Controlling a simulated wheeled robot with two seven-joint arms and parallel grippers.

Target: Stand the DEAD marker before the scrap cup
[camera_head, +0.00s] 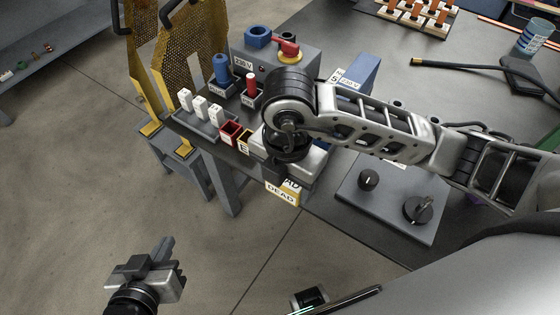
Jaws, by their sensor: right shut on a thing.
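The DEAD marker (282,194), a yellow and white sign with "DEAD" on it, hangs at the bench's front edge below my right gripper (278,172). My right gripper is shut on it; the wrist and arm hide the grip and part of the bench behind. A small red open box (230,131) and a yellow-edged box (243,142) stand left of my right wrist; I cannot tell which, if either, is the scrap cup. My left gripper (162,257) is low at the left over the floor, away from the bench; its jaw gap is unclear.
A grey tray with white numbered blocks (201,108) stands left of the boxes. Behind are a blue cylinder (221,69), a red-topped piece (251,86) and a grey 230 V box (264,66). A knobbed panel (392,205) lies to the right. Yellow perforated guards (175,70) stand at left.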

